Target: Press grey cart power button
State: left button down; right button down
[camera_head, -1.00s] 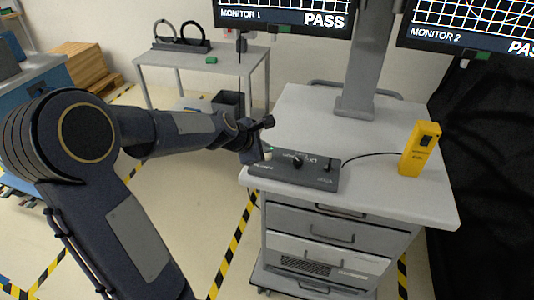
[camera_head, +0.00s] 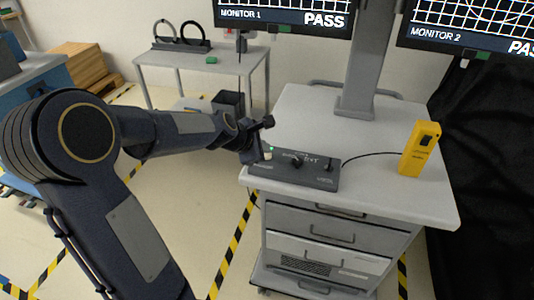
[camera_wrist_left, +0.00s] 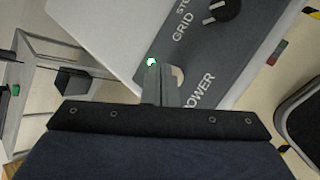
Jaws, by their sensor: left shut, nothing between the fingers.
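The grey cart's control box (camera_head: 295,171) lies near the front left of the white cart top. The wrist view shows its dark grey panel (camera_wrist_left: 232,55) with "POWER" and "GRID" lettering. A pale round button (camera_wrist_left: 178,76) sits by the "POWER" label, partly hidden by my fingers. A small green light (camera_wrist_left: 151,61) glows beside it. My left gripper (camera_head: 264,154) is at the box's left end. In the wrist view its closed fingers (camera_wrist_left: 160,70) overlap the button's edge, empty. I cannot tell whether they touch it. My right gripper is not in view.
A black knob (camera_head: 296,162) stands on the box. A yellow device (camera_head: 419,149) on the right is cabled to it. The monitor post (camera_head: 366,60) rises behind. A side table (camera_head: 190,60) stands at back left. The middle of the cart top is clear.

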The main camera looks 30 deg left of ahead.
pick_arm(q)
jog(key=shift+f, duration=0.45)
jog(key=shift+r+p, duration=0.3)
jog(key=shift+r, duration=0.15)
notch_tip(320, 180, up, 6)
jog(key=p, duration=0.6)
jog(key=shift+r, duration=0.1)
dwell(0.4)
